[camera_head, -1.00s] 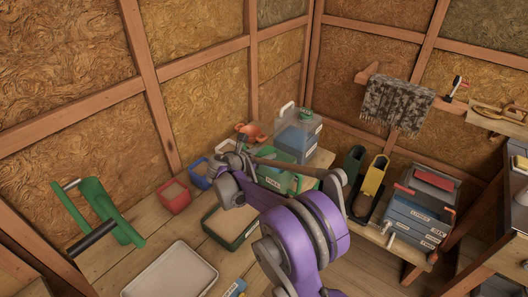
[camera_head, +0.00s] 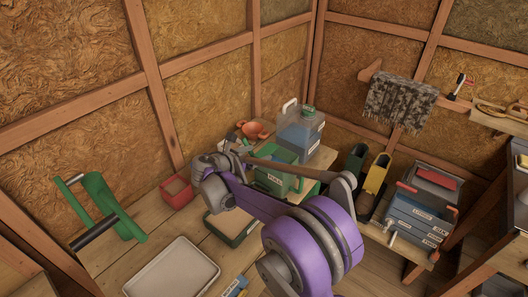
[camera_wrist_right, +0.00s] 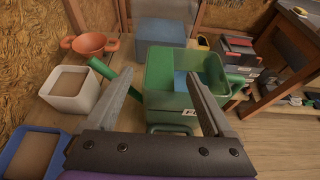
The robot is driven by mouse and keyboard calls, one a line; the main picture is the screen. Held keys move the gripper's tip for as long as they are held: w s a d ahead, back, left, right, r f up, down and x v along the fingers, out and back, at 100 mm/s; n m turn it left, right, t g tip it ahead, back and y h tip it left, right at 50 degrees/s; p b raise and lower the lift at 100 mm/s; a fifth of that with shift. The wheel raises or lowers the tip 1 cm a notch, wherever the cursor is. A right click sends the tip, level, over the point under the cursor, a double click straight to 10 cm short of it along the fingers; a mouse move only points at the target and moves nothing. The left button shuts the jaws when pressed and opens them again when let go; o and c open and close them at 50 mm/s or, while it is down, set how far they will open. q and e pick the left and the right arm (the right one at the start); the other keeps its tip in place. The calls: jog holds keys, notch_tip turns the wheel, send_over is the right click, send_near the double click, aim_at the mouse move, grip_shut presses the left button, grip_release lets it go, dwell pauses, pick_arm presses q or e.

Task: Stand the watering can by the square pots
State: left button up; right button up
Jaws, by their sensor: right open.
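The watering can is a green box-shaped can with a label (camera_head: 278,182); its open top, spout and front handle show in the right wrist view (camera_wrist_right: 158,82). It stands upright on the bench. A red square pot (camera_head: 178,193) stands to its left. In the right wrist view a whitish square pot (camera_wrist_right: 72,88) and a blue square pot (camera_wrist_right: 32,152), both filled with brown material, stand left of the can. My right gripper (camera_wrist_right: 166,78) is open, its fingers apart above the can's near side. In the head view my right arm hides part of the can and pots. My left gripper is out of view.
A blue canister (camera_head: 298,132) and an orange bowl (camera_head: 256,129) stand behind the can. A green tray (camera_head: 236,238) and a pale tray (camera_head: 172,272) lie in front. Another green object (camera_head: 106,205) stands at left. Stacked blue boxes (camera_head: 420,216) stand at right.

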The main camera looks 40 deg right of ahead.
jog(key=v, duration=0.6)
jog(key=s+a+f+m+y, duration=0.3)
jog(key=s+a+m+y, duration=0.1)
jog(key=s+m, duration=0.3)
jog(key=s+a+f+m+t+y, duration=0.1)
jog(key=s+a+f+m+y, duration=0.3)
jog(key=s, duration=0.8)
jog(key=s+a+f+m+y, duration=0.3)
jog(key=s+a+m+y, duration=0.2)
jog(key=s+a+m, duration=0.2)
jog(key=s+m, duration=0.2)
jog(key=m, duration=0.1)
jog(key=shift+s+a+f, duration=0.3)
jog(key=shift+f, duration=0.05)
jog(key=shift+r, duration=0.1)
jog(key=shift+w+r+p, duration=0.2)
jog(key=shift+r+p, duration=0.3)
jog(key=shift+r, duration=0.1)
jog(key=shift+w+r+p, duration=0.25)
jog(key=shift+r+p, duration=0.2)
jog(key=shift+r, duration=0.1)
jog(key=shift+s+t, duration=0.15)
jog(key=shift+t, duration=0.15)
